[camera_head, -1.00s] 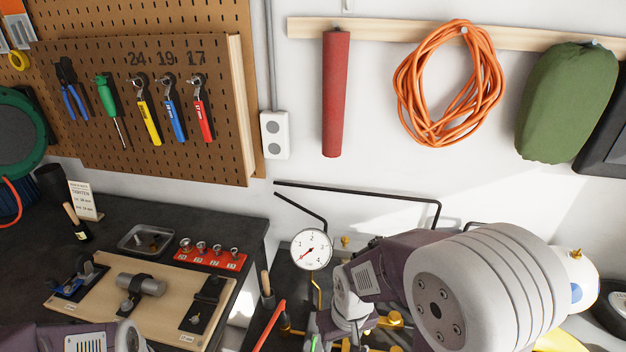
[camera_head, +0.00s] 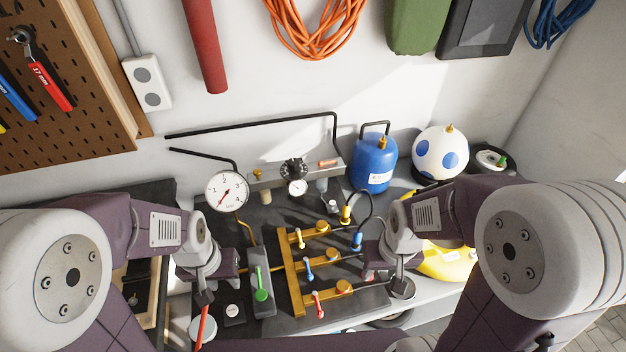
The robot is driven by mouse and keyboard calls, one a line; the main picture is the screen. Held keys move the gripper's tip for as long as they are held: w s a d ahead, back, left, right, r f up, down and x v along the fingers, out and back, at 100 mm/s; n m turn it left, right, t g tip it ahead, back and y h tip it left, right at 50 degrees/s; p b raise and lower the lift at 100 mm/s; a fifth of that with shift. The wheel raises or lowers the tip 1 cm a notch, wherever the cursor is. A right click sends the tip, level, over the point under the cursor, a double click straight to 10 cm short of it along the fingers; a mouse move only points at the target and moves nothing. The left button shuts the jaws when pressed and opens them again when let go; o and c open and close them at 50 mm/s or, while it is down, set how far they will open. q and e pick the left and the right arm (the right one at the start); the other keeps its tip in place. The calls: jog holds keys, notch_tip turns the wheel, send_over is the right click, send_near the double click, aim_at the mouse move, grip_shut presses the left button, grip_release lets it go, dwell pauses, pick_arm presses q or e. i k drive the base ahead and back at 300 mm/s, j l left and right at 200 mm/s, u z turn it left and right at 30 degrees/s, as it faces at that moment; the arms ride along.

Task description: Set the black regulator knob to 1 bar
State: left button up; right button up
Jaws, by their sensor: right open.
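The black regulator knob (camera_head: 293,168) sits on a grey panel at the back of the bench, just above a small round white gauge (camera_head: 297,187). The small gauge's reading is too small to tell. A larger white gauge (camera_head: 228,191) with a red needle stands to the left. My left gripper (camera_head: 205,293) is low at the left, beside the grey block with the green lever; its fingers are too unclear to judge. My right gripper (camera_head: 384,277) is open, right of the brass manifold. Both grippers are apart from the knob, nearer the front.
A brass manifold (camera_head: 291,277) with yellow, blue and red levers stands below the knob. A green lever (camera_head: 261,283) is on a grey block. A blue gas cylinder (camera_head: 374,161) and a white-and-blue ball-shaped tank (camera_head: 440,152) stand at the back right. Black pipes (camera_head: 250,126) run along the wall.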

aim_at(293, 163)
jog(key=l+u, duration=0.25)
jog(key=u, duration=0.2)
jog(key=l+u, duration=0.3)
jog(key=u, duration=0.15)
jog(key=i+l, duration=0.05)
